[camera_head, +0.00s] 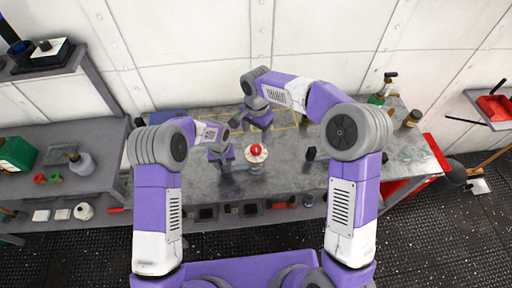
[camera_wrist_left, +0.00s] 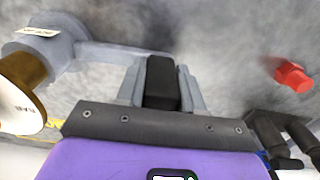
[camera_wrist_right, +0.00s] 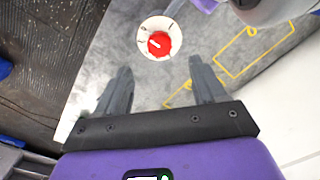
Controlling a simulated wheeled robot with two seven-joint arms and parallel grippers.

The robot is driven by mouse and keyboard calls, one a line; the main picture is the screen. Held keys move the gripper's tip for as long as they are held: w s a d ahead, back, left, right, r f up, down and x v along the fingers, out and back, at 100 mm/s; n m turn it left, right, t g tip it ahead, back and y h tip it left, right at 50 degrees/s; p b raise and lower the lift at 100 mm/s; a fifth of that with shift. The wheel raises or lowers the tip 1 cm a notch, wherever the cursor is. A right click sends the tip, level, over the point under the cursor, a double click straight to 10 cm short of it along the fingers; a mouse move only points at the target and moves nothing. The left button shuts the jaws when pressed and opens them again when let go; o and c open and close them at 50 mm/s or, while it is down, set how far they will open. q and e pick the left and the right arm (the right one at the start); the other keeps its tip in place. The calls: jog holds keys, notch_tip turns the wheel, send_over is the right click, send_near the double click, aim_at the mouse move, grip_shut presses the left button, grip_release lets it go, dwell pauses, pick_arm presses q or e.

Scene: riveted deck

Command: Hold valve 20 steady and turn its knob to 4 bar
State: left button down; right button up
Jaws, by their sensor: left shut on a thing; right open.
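The valve has a red knob (camera_head: 256,149) on a round white dial (camera_head: 255,157), on the bench in the head view. In the right wrist view the red knob (camera_wrist_right: 158,43) carries a white pointer mark; the scale is too small to read. In the left wrist view the grey valve body (camera_wrist_left: 62,42), its label unreadable, has an arm ending in a dark grip (camera_wrist_left: 162,84). My left gripper (camera_head: 222,154) is shut on that grip, beside the dial. My right gripper (camera_head: 262,122) is open and empty, behind the knob and apart from it; its fingers (camera_wrist_right: 160,67) point toward the dial.
The grey bench top (camera_head: 290,178) is mostly clear around the valve, with yellow outlines at the back. A small black block (camera_head: 310,153) stands to the right. Bottles and a jar (camera_head: 412,118) stand at the right end. A red piece (camera_wrist_left: 292,75) lies near my left gripper.

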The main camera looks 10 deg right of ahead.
aim_at(256, 148)
notch_tip(256, 148, down, 11)
jog(key=shift+w+r, duration=0.15)
jog(key=shift+r, duration=0.05)
dwell(0.4)
jog(key=shift+d, duration=0.1)
jog(key=shift+c, duration=0.2)
jog(key=c, duration=1)
jog(key=shift+c, duration=0.2)
